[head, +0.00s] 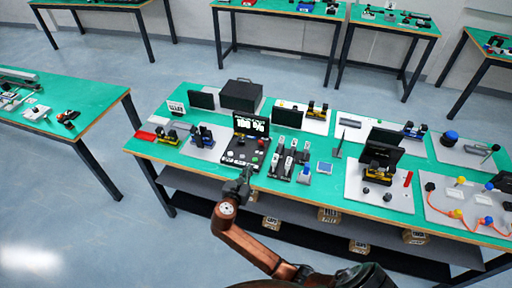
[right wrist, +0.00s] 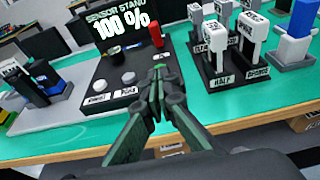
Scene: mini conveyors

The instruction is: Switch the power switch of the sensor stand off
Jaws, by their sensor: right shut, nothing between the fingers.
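The sensor stand (head: 236,155) is a black panel with an upright display (head: 250,126) reading 100 %. In the right wrist view the display (right wrist: 120,22) reads SENSOR STAND 100 %. Two small labels sit at the panel's near edge, each with a round grey knob behind it; the right label (right wrist: 128,92) looks like POWER, but it is too blurred to be sure. A red upright part (right wrist: 156,36) stands at the panel's right side. My right gripper (head: 246,168) is shut and empty at the panel's near right edge; its fingertips (right wrist: 158,70) point at the panel, contact unclear.
Right of the stand, a black base holds several white labelled levers (right wrist: 250,40). Left of it, a grey plate (head: 203,148) carries a dark device. The table's front edge (head: 190,166) is near my arm.

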